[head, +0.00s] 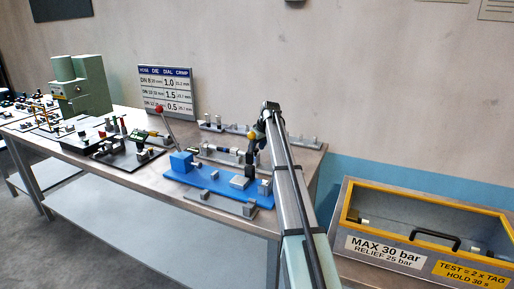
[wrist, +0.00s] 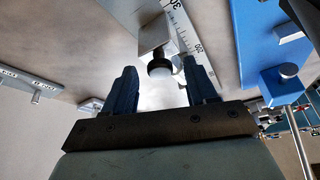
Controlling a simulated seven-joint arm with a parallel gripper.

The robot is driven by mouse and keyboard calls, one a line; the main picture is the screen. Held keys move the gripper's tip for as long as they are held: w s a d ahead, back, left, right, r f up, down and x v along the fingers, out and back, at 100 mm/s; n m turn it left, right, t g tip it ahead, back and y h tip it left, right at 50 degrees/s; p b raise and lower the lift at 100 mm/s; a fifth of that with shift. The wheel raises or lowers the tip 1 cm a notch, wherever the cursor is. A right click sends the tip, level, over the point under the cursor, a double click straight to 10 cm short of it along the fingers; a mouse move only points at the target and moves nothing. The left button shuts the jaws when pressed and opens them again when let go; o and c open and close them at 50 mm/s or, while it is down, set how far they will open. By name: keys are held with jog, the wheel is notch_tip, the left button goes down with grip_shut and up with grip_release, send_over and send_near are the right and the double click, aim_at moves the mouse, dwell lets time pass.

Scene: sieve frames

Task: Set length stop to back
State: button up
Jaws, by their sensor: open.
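In the wrist view, a silver block with a round black knob (wrist: 160,66) sits on a pale scale rail (wrist: 186,32) marked 20 and 30. It looks like the length stop. My gripper (wrist: 160,72) is open, its two dark blue fingers on either side of the knob in the picture. I cannot tell whether they touch it, and nothing is seen gripped. In the head view, my gripper (head: 257,140) is over the right part of the bench, near the rails behind the blue fixture (head: 207,180). My arm and gripper hide part of this area, and the stop is not clear there.
The blue plate also shows in the wrist view (wrist: 256,45), to the right. A lever with a red ball (head: 160,107) rises beside it. A grey rail (head: 220,204) lies in front and another (head: 290,137) behind. A yellow-rimmed test box (head: 430,205) stands right of the bench.

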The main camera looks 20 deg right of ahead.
jog(key=shift+c, duration=0.4)
grip_shut()
